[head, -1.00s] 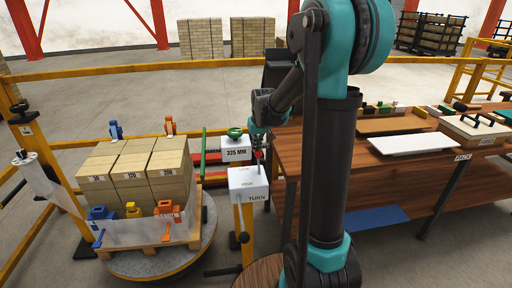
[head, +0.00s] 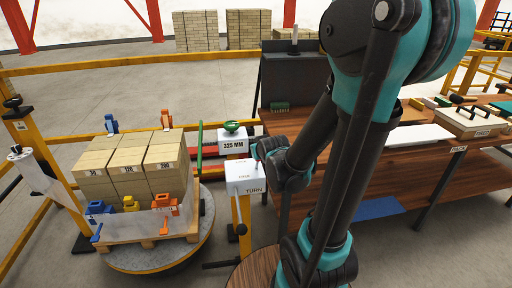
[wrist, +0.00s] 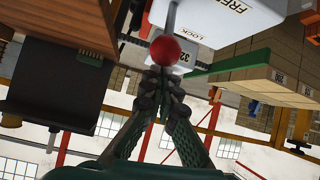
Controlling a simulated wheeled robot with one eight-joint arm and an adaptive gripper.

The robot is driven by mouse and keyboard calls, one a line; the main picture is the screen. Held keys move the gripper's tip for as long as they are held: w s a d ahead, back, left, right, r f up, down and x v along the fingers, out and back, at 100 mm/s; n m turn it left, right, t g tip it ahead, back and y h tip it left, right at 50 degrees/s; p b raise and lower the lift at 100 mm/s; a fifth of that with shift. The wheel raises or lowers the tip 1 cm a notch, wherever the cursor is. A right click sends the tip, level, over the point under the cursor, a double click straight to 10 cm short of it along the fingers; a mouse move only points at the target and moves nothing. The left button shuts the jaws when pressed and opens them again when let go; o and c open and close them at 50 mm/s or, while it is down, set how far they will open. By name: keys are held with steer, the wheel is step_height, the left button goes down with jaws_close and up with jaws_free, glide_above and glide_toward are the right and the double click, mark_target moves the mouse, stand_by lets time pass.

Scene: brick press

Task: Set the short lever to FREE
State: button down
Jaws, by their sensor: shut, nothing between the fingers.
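The short lever shows in the wrist view as a grey rod with a red ball knob (wrist: 165,50). It stands by a white box (wrist: 222,22) marked FREE and LOCK, which also shows in the head view (head: 243,173) on a yellow post. The knob is off to the left of both words in the wrist view; I cannot tell which setting it has. My gripper (wrist: 166,74) is shut and empty, its fingertips right at the knob. Whether they touch it is unclear. In the head view my wrist is at the box's right side and the fingers are hard to make out.
A pallet of bricks (head: 130,165) with blue, yellow and orange clamps stands on a round turntable (head: 160,258) to the left. A 325 MM block (head: 233,145) with a green knob is behind the box. A wooden bench (head: 430,165) fills the right.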

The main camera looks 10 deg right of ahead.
steer(key=shift+s+f, duration=0.15)
steer(key=shift+s, duration=0.2)
steer(key=shift+s+f, duration=0.1)
steer(key=shift+s, duration=0.1)
